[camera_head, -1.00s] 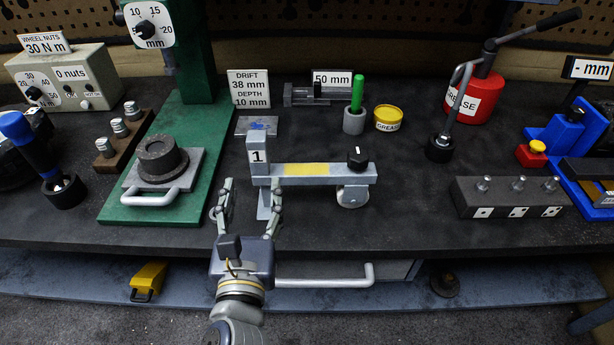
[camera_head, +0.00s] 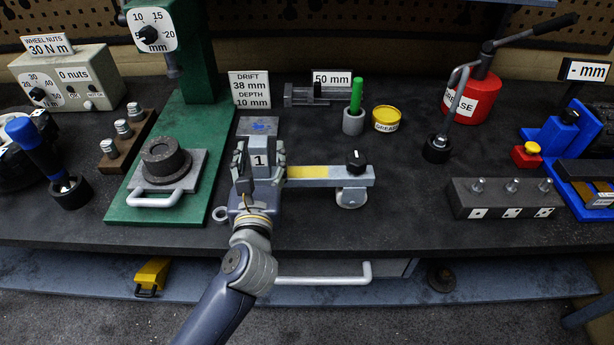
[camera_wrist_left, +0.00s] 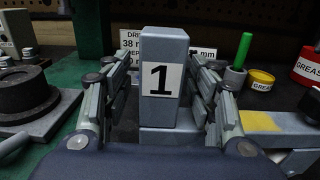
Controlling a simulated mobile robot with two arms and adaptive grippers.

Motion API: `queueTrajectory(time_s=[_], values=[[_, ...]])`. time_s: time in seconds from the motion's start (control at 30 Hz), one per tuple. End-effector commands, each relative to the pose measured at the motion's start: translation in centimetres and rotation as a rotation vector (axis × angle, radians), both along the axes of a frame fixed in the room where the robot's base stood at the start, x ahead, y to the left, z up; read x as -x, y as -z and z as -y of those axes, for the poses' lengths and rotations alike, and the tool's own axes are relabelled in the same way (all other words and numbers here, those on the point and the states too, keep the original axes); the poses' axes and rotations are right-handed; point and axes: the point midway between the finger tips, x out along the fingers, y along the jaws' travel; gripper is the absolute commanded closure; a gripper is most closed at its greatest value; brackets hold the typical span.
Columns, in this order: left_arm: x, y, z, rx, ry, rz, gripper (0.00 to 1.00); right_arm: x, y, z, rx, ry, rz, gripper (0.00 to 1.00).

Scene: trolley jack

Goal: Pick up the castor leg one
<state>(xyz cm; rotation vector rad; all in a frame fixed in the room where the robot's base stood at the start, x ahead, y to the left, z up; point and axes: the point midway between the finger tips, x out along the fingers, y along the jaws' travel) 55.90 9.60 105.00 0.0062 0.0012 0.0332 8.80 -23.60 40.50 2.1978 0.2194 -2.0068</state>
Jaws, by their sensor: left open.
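The castor leg one (camera_head: 325,174) is a grey metal piece with an upright post labelled 1, a horizontal bar with a yellow band, a black knob and a castor wheel at its right end. It stands on the dark bench. My left gripper (camera_head: 259,155) is open, with its fingers on either side of the post. In the left wrist view the labelled post (camera_wrist_left: 164,80) stands between the two fingers, with a visible gap on each side. The post's lower part is hidden behind my gripper in the head view. My right gripper is not in view.
A green press (camera_head: 125,212) with a handled plate stands to the left. A grey holder (camera_head: 353,123) with a green rod and a yellow grease tin (camera_head: 386,118) stand behind the bar. A dark block (camera_head: 503,198) with pegs is at the right. The bench front between is clear.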

Motion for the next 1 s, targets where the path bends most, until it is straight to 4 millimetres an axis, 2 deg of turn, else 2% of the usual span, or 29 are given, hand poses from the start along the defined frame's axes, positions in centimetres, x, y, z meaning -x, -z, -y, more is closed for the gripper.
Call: queueTrajectory(time_s=[0.1,0.13,0.3,0.37,0.77,1.0], values=[[0.0,0.0,0.0,0.000,0.000,0.000,0.47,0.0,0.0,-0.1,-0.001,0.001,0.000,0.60],[0.0,0.0,0.0,0.000,0.000,0.000,0.51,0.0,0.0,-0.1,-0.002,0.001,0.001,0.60],[0.1,0.0,0.0,-0.001,0.000,0.000,0.90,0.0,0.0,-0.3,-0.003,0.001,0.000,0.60],[0.1,0.0,0.0,-0.001,0.000,0.000,1.00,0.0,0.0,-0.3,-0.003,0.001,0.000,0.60],[0.0,-0.4,0.0,0.004,0.001,0.007,1.00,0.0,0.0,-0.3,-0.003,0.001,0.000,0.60],[0.0,-1.2,0.3,0.004,-0.001,0.007,1.00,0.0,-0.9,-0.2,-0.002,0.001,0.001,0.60]])
